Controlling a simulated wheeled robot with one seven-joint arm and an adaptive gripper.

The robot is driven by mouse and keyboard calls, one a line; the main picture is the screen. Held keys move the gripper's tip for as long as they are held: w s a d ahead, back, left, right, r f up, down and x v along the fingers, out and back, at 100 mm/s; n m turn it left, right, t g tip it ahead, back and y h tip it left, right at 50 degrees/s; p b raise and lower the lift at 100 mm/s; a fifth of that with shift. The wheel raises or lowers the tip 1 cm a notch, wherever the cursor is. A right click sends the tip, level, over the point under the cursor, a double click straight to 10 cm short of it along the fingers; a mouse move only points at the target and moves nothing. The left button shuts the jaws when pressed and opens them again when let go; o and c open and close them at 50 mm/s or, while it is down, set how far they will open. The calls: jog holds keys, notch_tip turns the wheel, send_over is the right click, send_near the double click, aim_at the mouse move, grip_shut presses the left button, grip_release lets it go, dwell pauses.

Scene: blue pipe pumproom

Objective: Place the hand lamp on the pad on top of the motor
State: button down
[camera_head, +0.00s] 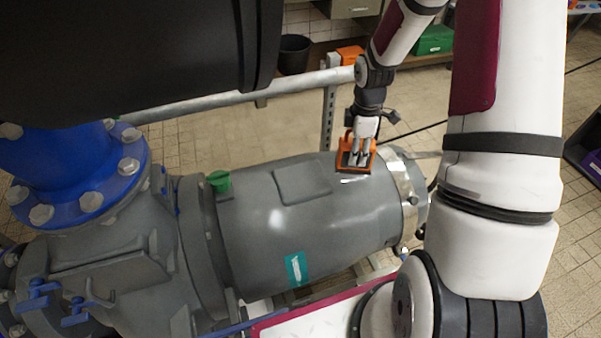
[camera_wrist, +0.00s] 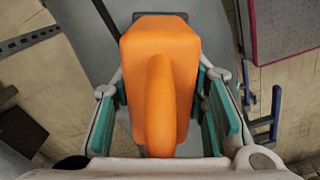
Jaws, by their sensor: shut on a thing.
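The hand lamp is an orange block with a ridge-like handle, seen in the head view (camera_head: 344,163) and large in the wrist view (camera_wrist: 160,50). My gripper (camera_head: 358,152) is shut on it, with teal finger pads on both sides in the wrist view. The grey motor (camera_head: 265,225) lies as a big cylinder. The pad (camera_head: 303,185) is a flat, slightly raised dark grey square on its top. The lamp is to the right of the pad, over the motor's right end; I cannot tell whether it touches the motor. The lamp's underside is hidden.
A green cap (camera_head: 220,181) stands on the motor left of the pad. A blue flanged pipe (camera_head: 75,170) and a large black cylinder (camera_head: 120,50) are at the left. A grey rail (camera_head: 240,97) runs behind the motor. A black bin (camera_head: 293,54) stands farther back.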

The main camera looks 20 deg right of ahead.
jog(key=shift+w+a+f+b, duration=0.1)
jog(key=shift+w+a+f, duration=0.7)
jog(key=shift+a, duration=1.55)
jog(key=shift+w+a+f+b, duration=0.15)
jog(key=shift+w+a+f, duration=0.65)
jog(key=shift+a, duration=1.55)
jog(key=shift+w+a+f+b, duration=0.1)
jog(key=shift+w+a+f, duration=0.65)
jog(key=shift+a, duration=1.6)
jog(key=shift+f, duration=0.1)
jog(key=shift+f, duration=0.15)
jog(key=c, duration=1)
grip_release()
jog(key=shift+s, duration=0.1)
jog(key=shift+o, duration=0.2)
notch_tip(320, 180, up, 12)
jog(key=p, duration=0.1)
jog(key=shift+r, duration=0.25)
